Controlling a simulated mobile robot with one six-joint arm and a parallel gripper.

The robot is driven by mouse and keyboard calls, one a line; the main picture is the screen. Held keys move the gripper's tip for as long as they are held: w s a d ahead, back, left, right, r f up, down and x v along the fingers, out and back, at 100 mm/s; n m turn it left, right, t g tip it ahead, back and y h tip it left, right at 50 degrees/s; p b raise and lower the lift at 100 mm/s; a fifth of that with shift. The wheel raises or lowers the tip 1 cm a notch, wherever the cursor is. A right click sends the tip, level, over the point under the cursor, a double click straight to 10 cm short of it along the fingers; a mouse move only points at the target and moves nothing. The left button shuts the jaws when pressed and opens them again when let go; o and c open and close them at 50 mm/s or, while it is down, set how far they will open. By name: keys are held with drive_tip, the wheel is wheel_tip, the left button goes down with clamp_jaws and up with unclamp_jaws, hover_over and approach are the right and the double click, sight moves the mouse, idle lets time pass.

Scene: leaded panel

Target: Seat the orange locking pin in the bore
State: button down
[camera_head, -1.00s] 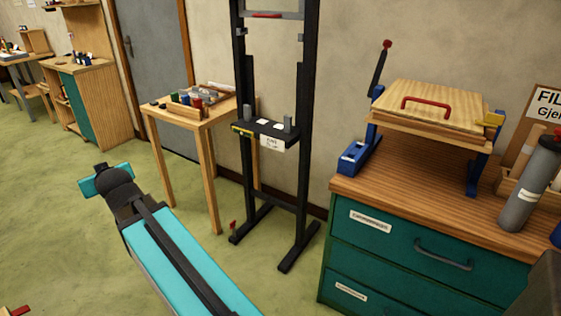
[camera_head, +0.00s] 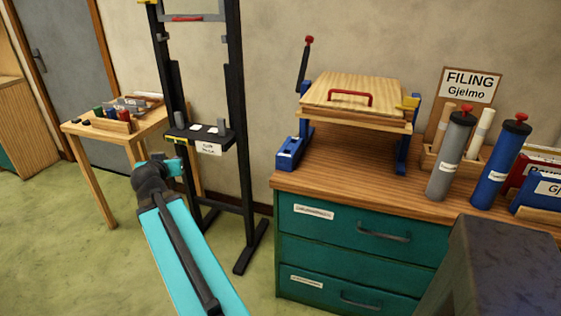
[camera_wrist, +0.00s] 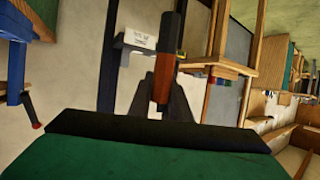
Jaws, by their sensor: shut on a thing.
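My gripper (camera_wrist: 162,98) is shut on the orange locking pin (camera_wrist: 163,72) in the wrist view. The pin has an orange-red section between the fingers and a dark section beyond it. In the head view my teal arm reaches forward, and the fingers and pin cannot be made out. A tall black frame stand (camera_head: 240,125) stands beyond the arm, with a small labelled shelf (camera_head: 208,148) that also shows in the wrist view (camera_wrist: 139,41). The pin is in front of this shelf in the wrist view; I cannot tell the distance. I cannot make out the bore.
A wooden side table (camera_head: 75,128) with coloured jars stands left of the stand. To the right, a green drawer cabinet (camera_head: 345,250) carries a wooden press with a red handle (camera_head: 350,97) and blue supports. Grey and blue cylinders stand further right. Green floor lies open at the left.

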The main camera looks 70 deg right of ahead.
drive_tip(key=s+d+r+m+g, duration=0.1)
drive_tip(key=s+d+m+g, duration=0.2)
drive_tip(key=s+d, duration=0.3)
drive_tip(key=s+d+m+g, duration=0.3)
drive_tip(key=s+d, duration=0.4)
drive_tip(key=s, duration=1)
drive_tip(key=s+d+r+m+g+h+p, duration=0.1)
drive_tip(key=s+d+m+g, duration=0.3)
drive_tip(key=s, duration=0.7)
drive_tip(key=d+g, duration=0.1)
drive_tip(key=d, duration=0.1)
drive_tip(key=shift+s+d+r+g, duration=0.25)
drive_tip(key=shift+d+r+g, duration=0.05)
drive_tip(key=shift+d, duration=0.1)
drive_tip(key=w+d+p, duration=0.1)
drive_tip(key=d, duration=0.4)
drive_tip(key=w+d+f+p, duration=0.1)
drive_tip(key=d, duration=0.4)
drive_tip(key=w+d+p, duration=0.2)
drive_tip(key=d, duration=0.3)
drive_tip(key=shift+w+d+f, duration=0.1)
drive_tip(key=shift+d+f, duration=0.1)
drive_tip(key=shift+f, duration=0.05)
drive_tip(key=shift+f, duration=0.15)
drive_tip(key=shift+f+p, duration=0.8)
drive_tip(key=shift+f, duration=0.85)
drive_tip(key=shift+f, duration=0.1)
